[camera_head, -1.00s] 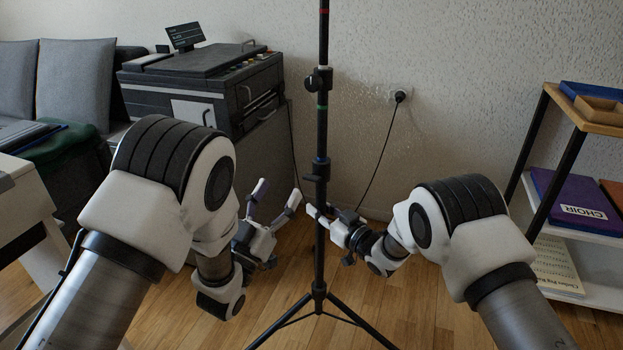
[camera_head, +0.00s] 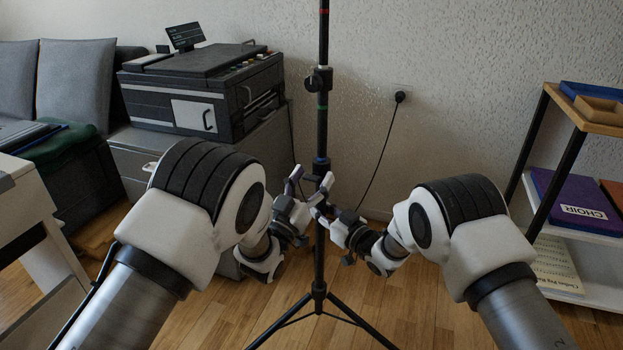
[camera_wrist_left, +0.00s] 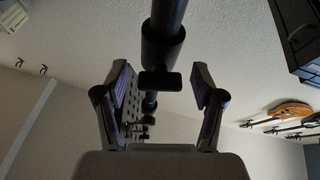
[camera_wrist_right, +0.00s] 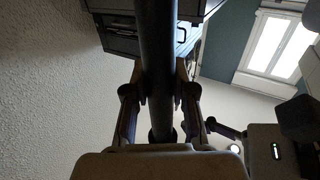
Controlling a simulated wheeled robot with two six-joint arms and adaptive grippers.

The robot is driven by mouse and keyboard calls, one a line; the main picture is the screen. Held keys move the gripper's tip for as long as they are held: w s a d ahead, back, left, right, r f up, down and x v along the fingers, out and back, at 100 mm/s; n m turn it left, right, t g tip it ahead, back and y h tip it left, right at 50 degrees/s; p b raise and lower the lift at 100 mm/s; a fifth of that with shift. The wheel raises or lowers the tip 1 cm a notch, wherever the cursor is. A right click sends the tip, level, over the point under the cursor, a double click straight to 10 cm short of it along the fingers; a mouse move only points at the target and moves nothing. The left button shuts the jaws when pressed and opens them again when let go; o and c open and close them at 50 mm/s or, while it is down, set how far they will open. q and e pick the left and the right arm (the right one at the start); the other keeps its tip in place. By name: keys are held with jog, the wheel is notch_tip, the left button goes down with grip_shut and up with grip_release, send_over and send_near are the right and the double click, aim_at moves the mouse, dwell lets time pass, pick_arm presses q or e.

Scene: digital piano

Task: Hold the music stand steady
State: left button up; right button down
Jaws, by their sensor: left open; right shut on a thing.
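The music stand (camera_head: 323,130) is a black upright pole with clamp knobs on a spread tripod base, in the middle of the head view. My right gripper (camera_head: 322,216) is shut on the pole from the right; its wrist view shows the pole (camera_wrist_right: 157,60) between the fingers. My left gripper (camera_head: 309,184) is open at the pole's left side, slightly higher than the right one. In the left wrist view the pole with a collar and knob (camera_wrist_left: 160,80) lies between the spread fingers, with a gap on each side. The stand's top is out of the head view.
A black printer-like machine (camera_head: 205,95) sits on a grey cabinet at the back left. A shelf with a purple CHOIR folder (camera_head: 570,205) stands on the right. A cable hangs from a wall plug (camera_head: 400,97) behind the stand. Wooden floor surrounds the tripod.

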pick_arm(q)
jog(key=c, duration=1.2)
jog(key=shift+o, duration=0.2)
jog(key=shift+m+h, duration=0.3)
jog(key=shift+m, duration=0.6)
jog(key=o, duration=1.2)
jog(key=shift+c, duration=0.2)
jog(key=shift+s, duration=0.1)
jog(key=v, duration=1.2)
jog(key=shift+a, duration=0.1)
